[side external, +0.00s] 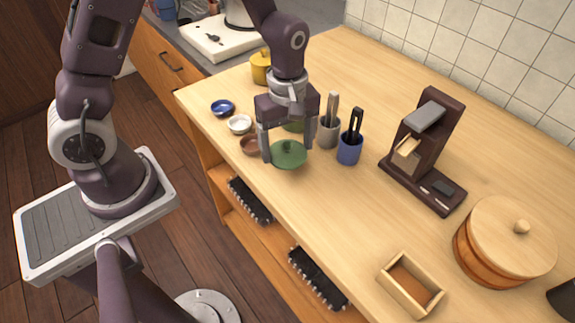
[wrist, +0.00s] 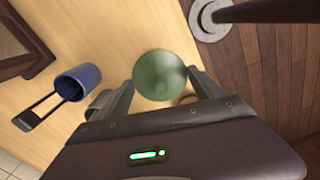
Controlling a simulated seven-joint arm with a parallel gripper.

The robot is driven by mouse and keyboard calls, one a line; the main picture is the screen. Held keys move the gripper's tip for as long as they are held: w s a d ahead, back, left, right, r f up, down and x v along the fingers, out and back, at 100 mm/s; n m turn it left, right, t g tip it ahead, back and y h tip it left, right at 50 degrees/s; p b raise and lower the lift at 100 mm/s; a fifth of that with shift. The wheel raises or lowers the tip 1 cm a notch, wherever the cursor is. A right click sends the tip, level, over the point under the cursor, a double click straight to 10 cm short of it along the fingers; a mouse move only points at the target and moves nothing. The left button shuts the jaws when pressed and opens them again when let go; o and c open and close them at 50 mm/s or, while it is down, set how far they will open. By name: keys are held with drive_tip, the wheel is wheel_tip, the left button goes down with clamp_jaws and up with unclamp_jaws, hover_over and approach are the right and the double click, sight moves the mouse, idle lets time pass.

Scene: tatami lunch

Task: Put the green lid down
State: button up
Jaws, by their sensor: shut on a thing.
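The green lid (side external: 289,156) is round with a small knob on top. My gripper (side external: 287,150) points down and is shut on the lid, near the counter's front edge. In the wrist view the lid (wrist: 163,75) shows between the two fingers. I cannot tell whether the lid touches the counter or hangs just above it. Another green thing (side external: 293,127), perhaps a pot, stands just behind the lid, mostly hidden by my gripper.
Brown (side external: 250,144), white (side external: 239,124) and blue (side external: 222,107) dishes lie left of my gripper. A grey cup (side external: 329,132) and a blue cup (side external: 349,150) with utensils stand close on the right. The wooden counter (side external: 335,205) is clear in front of the cups.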

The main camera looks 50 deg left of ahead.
sight(288, 155)
wheel_tip(288, 155, down, 6)
drive_tip(key=shift+r, duration=0.2)
drive_tip(key=shift+f, duration=0.15)
drive_tip(key=o, duration=1.4)
drive_tip(key=shift+c, duration=0.2)
